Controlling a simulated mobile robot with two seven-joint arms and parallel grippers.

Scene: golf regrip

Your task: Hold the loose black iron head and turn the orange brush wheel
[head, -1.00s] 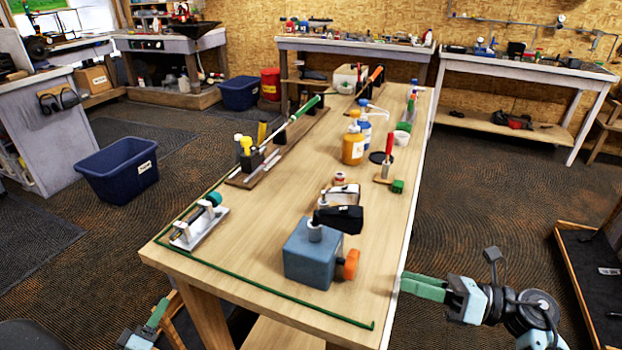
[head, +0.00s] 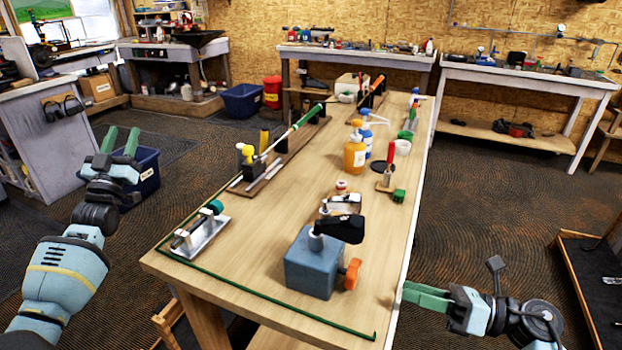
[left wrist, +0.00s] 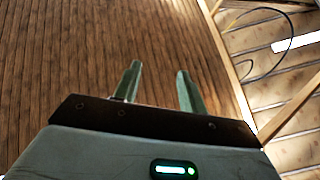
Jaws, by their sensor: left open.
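The black iron head (head: 342,229) sits at the top of a blue-grey box (head: 311,270) near the front of the bench; whether it rests on the box or on the short grey post there, I cannot tell. The orange brush wheel (head: 353,274) is on the box's right side. My left gripper (head: 121,140) is raised left of the bench, open and empty, far from both. The left wrist view shows its two green fingers (left wrist: 158,75) apart over the floor. My right gripper (head: 405,292) is beside the bench's right edge, right of the wheel; its finger gap is unclear.
A metal fixture with a teal knob (head: 214,207) stands at the bench's left front. Behind the box are a silver part (head: 343,204), an orange bottle (head: 354,154) and a red-handled tool (head: 389,160). A green-gripped club (head: 304,120) lies clamped along the left. A blue bin (head: 148,185) stands on the floor.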

